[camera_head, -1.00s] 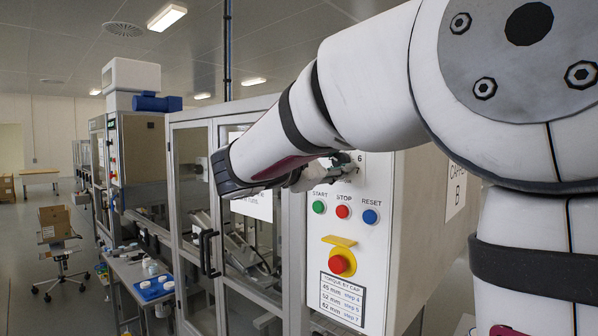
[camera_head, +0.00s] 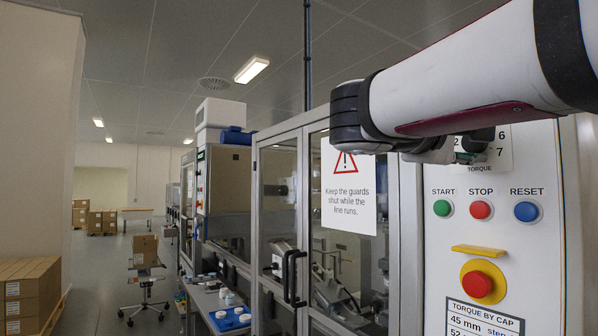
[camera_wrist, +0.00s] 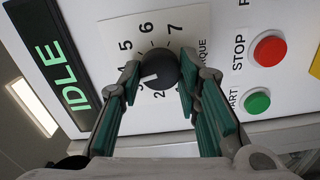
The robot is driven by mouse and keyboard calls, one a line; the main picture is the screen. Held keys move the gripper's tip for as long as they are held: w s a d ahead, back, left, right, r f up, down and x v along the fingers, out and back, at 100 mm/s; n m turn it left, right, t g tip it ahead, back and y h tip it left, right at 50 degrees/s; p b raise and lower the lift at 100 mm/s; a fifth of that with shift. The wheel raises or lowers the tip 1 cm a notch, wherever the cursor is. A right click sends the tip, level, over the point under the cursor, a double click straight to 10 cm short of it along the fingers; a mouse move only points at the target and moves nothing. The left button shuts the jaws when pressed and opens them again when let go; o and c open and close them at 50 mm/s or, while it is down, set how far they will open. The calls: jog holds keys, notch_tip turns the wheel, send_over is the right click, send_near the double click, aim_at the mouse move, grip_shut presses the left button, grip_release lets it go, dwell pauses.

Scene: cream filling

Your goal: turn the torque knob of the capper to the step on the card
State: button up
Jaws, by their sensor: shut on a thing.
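The torque knob (camera_wrist: 160,68) is a round black knob with a white mark, on a white dial plate (camera_wrist: 190,40) with step numbers. The mark points to the lower left in the wrist view, near the low numbers; the exact step is hard to tell. My gripper (camera_wrist: 159,78) has its green-padded fingers on both sides of the knob and is shut on it. In the head view my gripper (camera_head: 470,150) is at the dial plate and hides the knob. The card (camera_head: 484,318) is cut off below; its 45 mm and 52 mm rows show, with the step numbers unclear.
Below the dial are the START (camera_head: 442,208), STOP (camera_head: 480,210) and RESET (camera_head: 526,212) buttons and a red emergency stop (camera_head: 482,282). START and STOP are close to my fingers in the wrist view. A display (camera_wrist: 60,70) reads IDLE. Glass guard doors (camera_head: 278,215) stand left of the panel.

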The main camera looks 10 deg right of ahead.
jog(key=shift+f+m+b, duration=0.15)
jog(key=shift+m+b, duration=0.65)
jog(key=shift+b, duration=0.3)
jog(key=o, duration=1.1)
jog(key=shift+o, duration=0.2)
jog(key=v, duration=1.2)
